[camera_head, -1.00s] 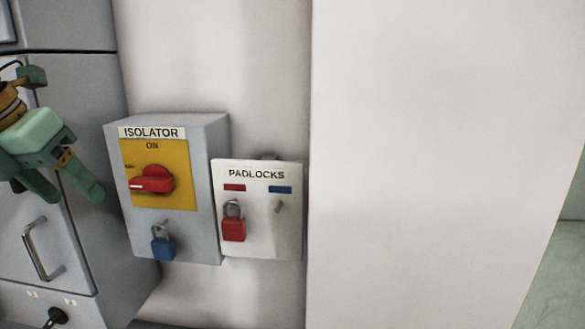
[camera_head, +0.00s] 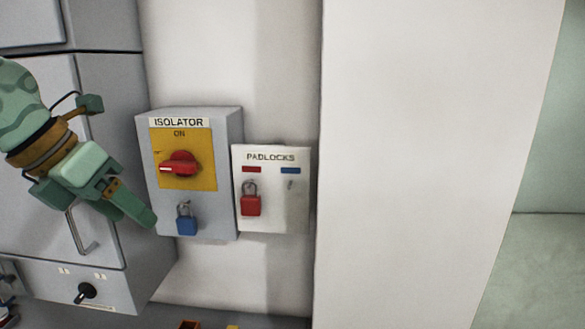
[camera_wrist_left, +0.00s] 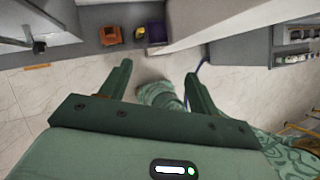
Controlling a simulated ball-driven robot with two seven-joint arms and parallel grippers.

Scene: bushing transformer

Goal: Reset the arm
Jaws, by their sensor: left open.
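My left gripper (camera_head: 130,212) is at the left in the head view, in front of the grey cabinet and left of the isolator box. It is empty. In the left wrist view its two fingers (camera_wrist_left: 158,82) are spread apart, with floor and part of my own body showing beyond them. The isolator box (camera_head: 228,180) has a red rotary handle (camera_head: 180,163) on a yellow plate, under the word ON. A blue padlock (camera_head: 187,224) hangs below the plate. My right gripper is not in view.
The padlocks board (camera_head: 275,215), with a red padlock (camera_head: 251,203) on it, is right of the isolator. A grey cabinet (camera_head: 110,150) with a handle and black knob (camera_head: 86,292) stands left. A wide white panel (camera_head: 420,150) fills the middle right. An orange item (camera_wrist_left: 111,35) lies on a grey surface.

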